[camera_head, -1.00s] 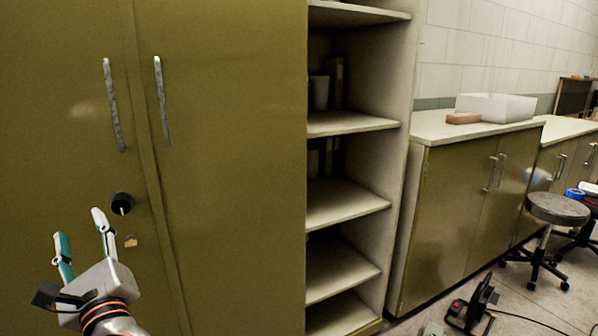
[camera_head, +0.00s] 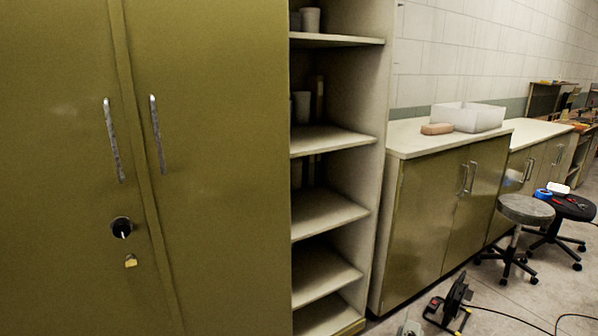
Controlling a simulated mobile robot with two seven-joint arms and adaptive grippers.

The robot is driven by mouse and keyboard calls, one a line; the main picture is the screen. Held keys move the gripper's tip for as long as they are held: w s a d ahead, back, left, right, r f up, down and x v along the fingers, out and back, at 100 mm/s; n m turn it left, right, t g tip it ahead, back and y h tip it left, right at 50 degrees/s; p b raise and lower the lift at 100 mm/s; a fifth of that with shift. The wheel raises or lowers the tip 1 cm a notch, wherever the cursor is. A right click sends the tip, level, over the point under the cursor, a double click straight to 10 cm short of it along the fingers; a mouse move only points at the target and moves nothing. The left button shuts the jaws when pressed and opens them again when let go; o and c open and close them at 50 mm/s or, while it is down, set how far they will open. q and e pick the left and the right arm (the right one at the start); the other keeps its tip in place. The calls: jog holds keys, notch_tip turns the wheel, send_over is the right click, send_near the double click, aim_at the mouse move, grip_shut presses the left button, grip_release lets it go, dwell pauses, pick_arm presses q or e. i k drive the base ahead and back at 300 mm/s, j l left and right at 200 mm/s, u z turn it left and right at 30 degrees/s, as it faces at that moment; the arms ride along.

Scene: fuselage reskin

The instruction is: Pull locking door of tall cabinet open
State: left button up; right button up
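The tall olive-green cabinet (camera_head: 220,230) fills the left of the head view, with its two doors shut. The left door has a metal bar handle (camera_head: 113,140), and the right door has a matching bar handle (camera_head: 157,134). Below the left handle is a round black lock knob (camera_head: 121,228) with a light pointer. A small brass padlock-like piece (camera_head: 131,261) sits under the knob. Neither of my grippers shows in the view.
Open shelves (camera_head: 330,210) holding a few cups stand right of the cabinet. Farther right are a low cabinet (camera_head: 430,220) with a white bin (camera_head: 468,116) on top, a round stool (camera_head: 526,209), and a black cable reel (camera_head: 450,302) on the floor.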

aim_at(74, 163)
jog(key=u, duration=1.3)
